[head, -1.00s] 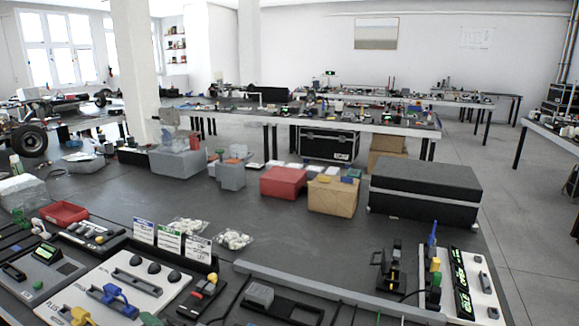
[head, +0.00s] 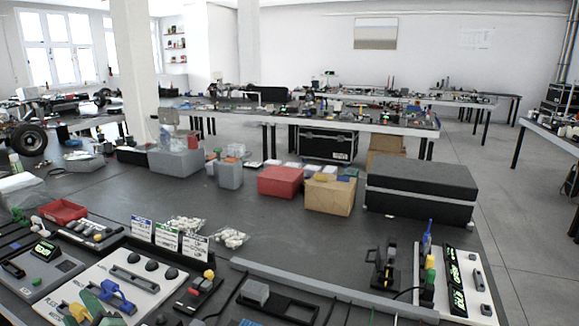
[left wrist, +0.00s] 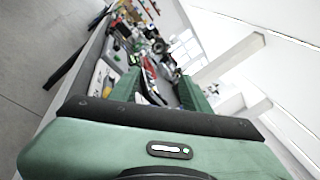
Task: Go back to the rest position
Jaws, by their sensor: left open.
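My left gripper (head: 98,308) shows at the bottom left of the head view as small green finger parts, low in front of the white panel (head: 72,284) with yellow and blue plugs. In the left wrist view its two green fingers (left wrist: 158,90) stand wide apart with nothing between them. The cluttered bench shows beyond them, tilted in the picture. My right gripper is in neither view.
The dark workbench holds a red tray (head: 63,211), label cards (head: 168,240), a red box (head: 282,181), a cardboard box (head: 331,195) and a black case (head: 421,190). A white module (head: 455,285) stands at the right. The bench middle is mostly clear.

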